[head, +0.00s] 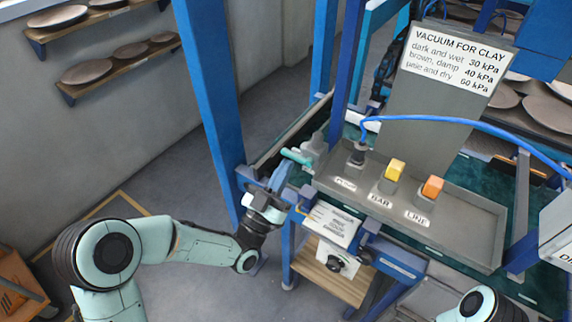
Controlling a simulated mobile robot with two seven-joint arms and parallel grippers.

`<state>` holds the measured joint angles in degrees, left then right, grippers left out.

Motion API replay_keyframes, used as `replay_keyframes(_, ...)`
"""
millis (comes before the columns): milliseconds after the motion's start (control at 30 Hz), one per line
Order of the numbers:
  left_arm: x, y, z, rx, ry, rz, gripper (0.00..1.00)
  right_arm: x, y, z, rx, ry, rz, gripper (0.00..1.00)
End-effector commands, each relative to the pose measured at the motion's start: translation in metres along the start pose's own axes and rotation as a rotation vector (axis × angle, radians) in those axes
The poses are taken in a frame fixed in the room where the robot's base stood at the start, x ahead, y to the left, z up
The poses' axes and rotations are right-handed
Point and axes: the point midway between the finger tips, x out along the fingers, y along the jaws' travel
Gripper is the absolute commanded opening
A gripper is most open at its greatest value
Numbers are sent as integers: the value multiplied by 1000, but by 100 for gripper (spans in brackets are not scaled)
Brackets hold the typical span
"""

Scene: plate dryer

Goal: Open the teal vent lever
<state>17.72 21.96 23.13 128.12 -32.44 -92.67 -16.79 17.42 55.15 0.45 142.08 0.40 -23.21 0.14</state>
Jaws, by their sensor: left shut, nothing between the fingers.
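The teal vent lever (296,156) sticks out to the left from a grey fitting (316,147) at the left end of the grey panel. My left gripper (283,172) comes up from below left and is shut and empty. Its fingertips are just below the lever, close to it; I cannot tell whether they touch. Only part of my right arm shows at the bottom right, and its gripper is out of view.
The grey panel (462,222) carries a black knob (357,153), a yellow block (395,169) and an orange block (432,187). A blue hose (440,119) arches above it. A blue post (208,85) stands left of the lever. A vacuum sign (458,60) stands behind.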

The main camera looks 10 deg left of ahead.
Motion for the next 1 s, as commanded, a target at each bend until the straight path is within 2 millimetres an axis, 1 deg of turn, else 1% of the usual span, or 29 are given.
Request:
replay_keyframes(100, -1, 0, -3, 0, -1, -1, 0, -3, 0, 2, 1, -6, 1, 43)
replay_keyframes(500, -1, 0, -3, 2, 0, 0, 0, -2, 0, 2, 1, -6, 1, 43)
replay_keyframes(1000, 1, -2, -6, 69, 1, 44, 0, 8, 1, -5, -1, 13, -3, 43)
